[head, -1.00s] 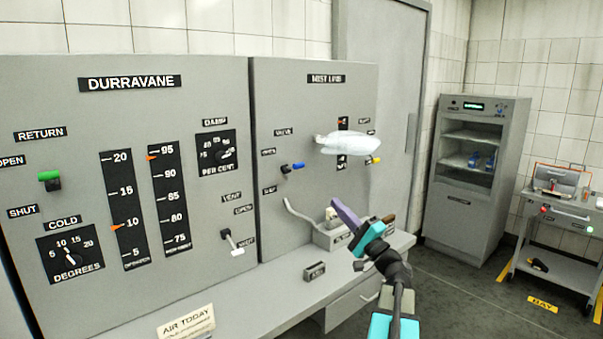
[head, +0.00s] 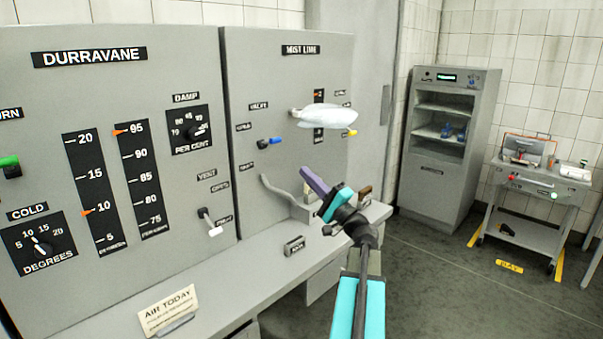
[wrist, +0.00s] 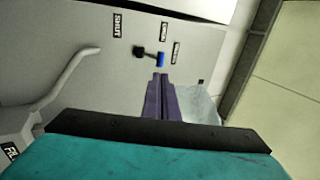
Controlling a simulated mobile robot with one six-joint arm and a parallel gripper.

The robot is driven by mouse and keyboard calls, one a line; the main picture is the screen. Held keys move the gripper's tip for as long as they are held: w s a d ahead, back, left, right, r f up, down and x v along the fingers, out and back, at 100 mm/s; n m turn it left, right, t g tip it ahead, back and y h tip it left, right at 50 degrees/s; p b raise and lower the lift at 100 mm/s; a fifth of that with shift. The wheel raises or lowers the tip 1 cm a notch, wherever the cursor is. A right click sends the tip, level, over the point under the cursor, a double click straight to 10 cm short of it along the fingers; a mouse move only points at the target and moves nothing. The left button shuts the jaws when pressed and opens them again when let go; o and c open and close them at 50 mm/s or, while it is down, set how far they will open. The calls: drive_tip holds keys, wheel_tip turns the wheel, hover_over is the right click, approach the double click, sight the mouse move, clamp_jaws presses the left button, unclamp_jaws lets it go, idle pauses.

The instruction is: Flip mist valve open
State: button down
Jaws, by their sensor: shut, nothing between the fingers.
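The mist valve (head: 269,142) is a small blue-tipped lever on a dark stem, on the grey MIST LINE panel. Its blue end points right and slightly up, with the OPEN label (head: 243,127) and the SHUT label (head: 246,168) to its left. My gripper (head: 308,176) has purple fingers pressed together, empty, below and right of the lever in the head view. In the wrist view the blue lever tip (wrist: 160,60) appears just beyond the closed fingertips (wrist: 158,77). Whether they touch cannot be told.
A pale, cloudy shape (head: 325,116) hangs before the panel, near a yellow-tipped lever (head: 351,132). A grey bent pipe (head: 280,190) runs below the valve. The DURRAVANE panel (head: 110,95) stands left. A cabinet (head: 448,150) and a cart (head: 530,200) stand right, past open floor.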

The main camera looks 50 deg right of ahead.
drive_tip(key=p, duration=0.4)
approach(277, 142)
drive_tip(key=x, duration=0.4)
drive_tip(key=shift+w+r, duration=0.15)
drive_tip(key=shift+w, duration=0.1)
drive_tip(key=shift+p+x, duration=0.45)
drive_tip(key=shift+x, duration=0.55)
drive_tip(key=shift+a, duration=0.1)
